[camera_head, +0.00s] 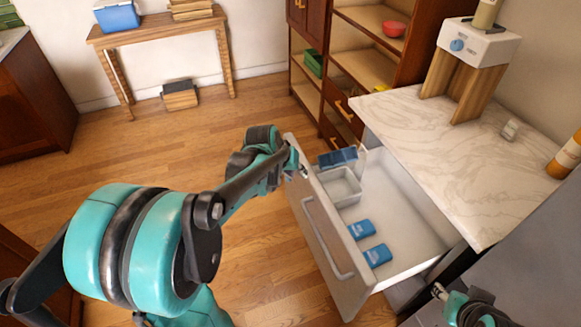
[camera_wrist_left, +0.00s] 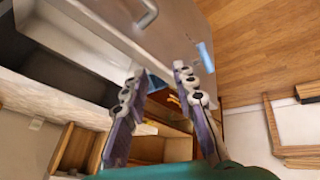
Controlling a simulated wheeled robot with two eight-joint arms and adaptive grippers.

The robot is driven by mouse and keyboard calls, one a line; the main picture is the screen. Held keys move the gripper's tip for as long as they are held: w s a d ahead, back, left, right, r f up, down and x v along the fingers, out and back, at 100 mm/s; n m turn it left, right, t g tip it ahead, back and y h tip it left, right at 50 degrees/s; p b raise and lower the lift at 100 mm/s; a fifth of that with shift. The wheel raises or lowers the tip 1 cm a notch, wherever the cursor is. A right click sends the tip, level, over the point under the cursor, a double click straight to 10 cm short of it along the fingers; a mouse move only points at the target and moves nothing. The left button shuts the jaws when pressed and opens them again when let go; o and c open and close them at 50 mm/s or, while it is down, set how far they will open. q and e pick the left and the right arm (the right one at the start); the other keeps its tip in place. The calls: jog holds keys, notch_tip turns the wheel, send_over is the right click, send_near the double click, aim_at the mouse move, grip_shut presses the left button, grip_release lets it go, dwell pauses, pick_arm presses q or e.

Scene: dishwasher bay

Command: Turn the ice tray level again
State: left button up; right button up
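The blue ice tray (camera_head: 338,158) appears tilted in the far end of the open drawer (camera_head: 412,226), near a clear bin (camera_head: 340,186). In the left wrist view, a small blue patch (camera_wrist_left: 154,83) beside one finger may be the tray. My left gripper (camera_head: 303,170) is over the top edge of the drawer front, left of the tray. In the left wrist view its fingers (camera_wrist_left: 160,88) are apart with nothing clearly held between them. My right gripper (camera_head: 440,291) shows only partly at the bottom right, and its opening cannot be made out.
Two blue packs (camera_head: 369,241) lie in the drawer. The drawer front with its handle (camera_head: 322,240) stands out over the floor. A marble counter (camera_head: 440,140) with a white dispenser (camera_head: 478,42) overhangs the drawer's right side.

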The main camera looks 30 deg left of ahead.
pick_arm(q)
jog(key=w+a+f+n+h+p, duration=0.1)
jog(key=w+a+f, duration=0.25)
jog(key=a, duration=0.25)
jog(key=w+a+f+n+p, duration=0.1)
jog(key=w+a+f+p, duration=0.15)
jog(key=a+f, duration=0.25)
jog(key=b+x, duration=0.1)
jog(key=x, duration=0.2)
jog(key=b+x, duration=0.2)
jog(key=x, duration=0.2)
jog(key=shift+w+a+f, duration=0.1)
jog(key=shift+w, duration=0.35)
pick_arm(e)
jog(key=shift+r, duration=0.5)
pick_arm(q)
jog(key=shift+c, duration=0.2)
grip_shut()
